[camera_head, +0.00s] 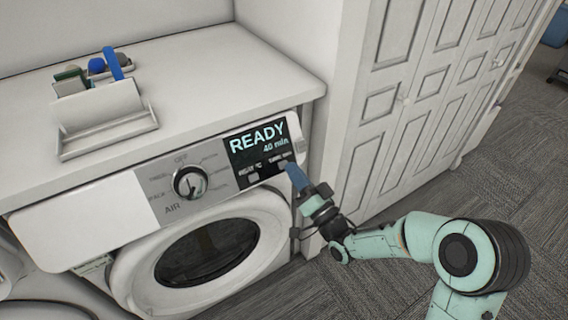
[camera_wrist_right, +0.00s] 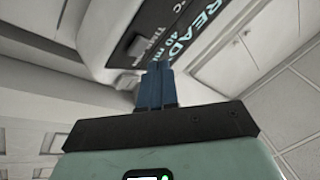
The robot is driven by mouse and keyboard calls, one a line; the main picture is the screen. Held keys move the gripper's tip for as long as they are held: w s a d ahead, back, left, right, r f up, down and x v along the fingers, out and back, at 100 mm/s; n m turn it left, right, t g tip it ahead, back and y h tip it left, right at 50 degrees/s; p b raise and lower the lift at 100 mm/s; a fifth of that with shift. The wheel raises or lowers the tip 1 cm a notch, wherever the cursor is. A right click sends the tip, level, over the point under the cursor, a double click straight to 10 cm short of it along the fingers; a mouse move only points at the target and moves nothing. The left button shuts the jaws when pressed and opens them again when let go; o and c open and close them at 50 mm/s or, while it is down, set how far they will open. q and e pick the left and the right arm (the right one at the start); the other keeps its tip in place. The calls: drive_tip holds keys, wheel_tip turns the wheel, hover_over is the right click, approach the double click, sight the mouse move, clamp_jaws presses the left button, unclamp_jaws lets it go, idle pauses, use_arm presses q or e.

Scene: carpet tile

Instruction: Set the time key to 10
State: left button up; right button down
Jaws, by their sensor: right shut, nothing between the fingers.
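A white front-loading machine (camera_head: 125,206) stands under the counter. Its dark display (camera_head: 258,148) reads "READY" and "40 min"; the display also shows in the right wrist view (camera_wrist_right: 172,30). Small grey keys sit along the display's lower edge. The time key (camera_head: 284,164) is at the lower right of the display, and in the wrist view a grey key (camera_wrist_right: 137,47) sits beside the "TIME" label. My right gripper (camera_head: 291,168) is shut and empty, its blue fingertips at or very near the time key; I cannot tell whether they touch. My left gripper is not in view.
A round dial (camera_head: 188,183) is left of the display, above the round door (camera_head: 205,250). A white holder (camera_head: 108,118) with brushes stands on the counter (camera_head: 210,70). White panelled doors (camera_head: 420,100) are at right. Grey carpet (camera_head: 400,220) is open in front.

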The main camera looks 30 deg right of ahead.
use_arm(q)
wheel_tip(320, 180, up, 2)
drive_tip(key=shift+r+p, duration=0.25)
drive_tip(key=shift+p, duration=0.65)
use_arm(e)
drive_tip(key=s, duration=0.1)
drive_tip(key=s+r, duration=0.2)
drive_tip(key=s, duration=0.1)
drive_tip(key=shift+d, duration=0.15)
drive_tip(key=shift+w, duration=0.1)
idle(1.7)
